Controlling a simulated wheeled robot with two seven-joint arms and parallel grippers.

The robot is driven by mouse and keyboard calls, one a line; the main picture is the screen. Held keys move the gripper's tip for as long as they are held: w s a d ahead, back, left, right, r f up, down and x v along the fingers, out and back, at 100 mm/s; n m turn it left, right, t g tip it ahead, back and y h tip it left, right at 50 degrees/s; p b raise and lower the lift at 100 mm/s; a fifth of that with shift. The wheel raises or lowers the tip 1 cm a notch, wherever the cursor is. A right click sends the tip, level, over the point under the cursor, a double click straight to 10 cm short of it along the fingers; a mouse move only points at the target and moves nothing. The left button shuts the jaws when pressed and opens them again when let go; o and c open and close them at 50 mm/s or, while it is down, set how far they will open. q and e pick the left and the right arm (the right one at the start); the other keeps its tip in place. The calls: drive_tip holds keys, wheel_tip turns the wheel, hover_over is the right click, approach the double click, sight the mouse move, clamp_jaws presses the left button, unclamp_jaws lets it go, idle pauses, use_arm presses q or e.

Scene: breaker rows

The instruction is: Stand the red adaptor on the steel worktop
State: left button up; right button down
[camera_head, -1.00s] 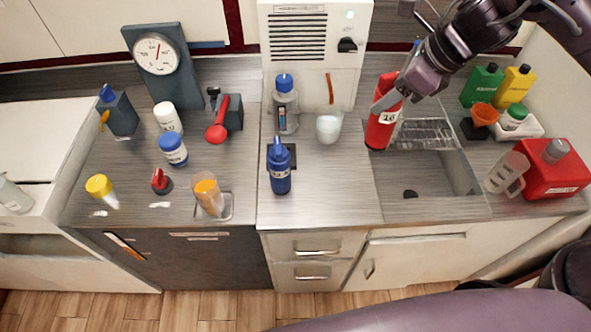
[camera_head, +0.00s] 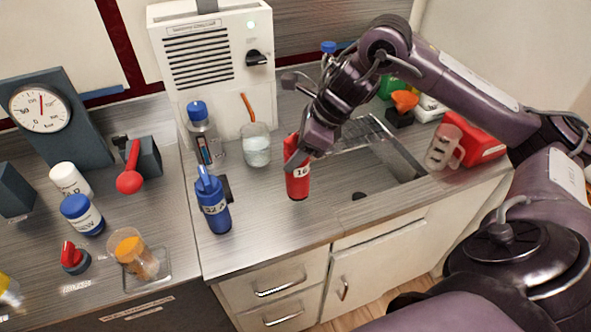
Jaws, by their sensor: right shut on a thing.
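The red adaptor (camera_head: 298,182), a cylinder marked 16, is upright or nearly so in the head view. My right gripper (camera_head: 304,157) is shut on its upper part from above and behind. The adaptor shows over the steel worktop (camera_head: 265,220), just left of the sink. I cannot tell whether its base touches the steel or hangs a little above it. My left gripper is out of view.
A blue adaptor (camera_head: 214,207) marked 32 stands to the left. A beaker (camera_head: 256,148) is behind, and the sink (camera_head: 375,170) opens to the right. Worktop in front of the red adaptor is clear.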

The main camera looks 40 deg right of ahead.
wheel_tip(320, 180, down, 3)
drive_tip(key=shift+f, duration=0.45)
drive_tip(key=c, duration=0.7)
unclamp_jaws()
drive_tip(key=shift+a, duration=0.1)
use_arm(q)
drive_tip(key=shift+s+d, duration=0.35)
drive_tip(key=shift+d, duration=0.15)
use_arm(e)
drive_tip(key=shift+r, duration=0.2)
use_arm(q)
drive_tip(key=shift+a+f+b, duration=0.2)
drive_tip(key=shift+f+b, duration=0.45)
use_arm(e)
drive_tip(key=v, duration=1.1)
drive_tip(key=shift+s+d+r, duration=0.15)
drive_tip(key=shift+d+r, duration=0.05)
drive_tip(key=shift+d, duration=0.05)
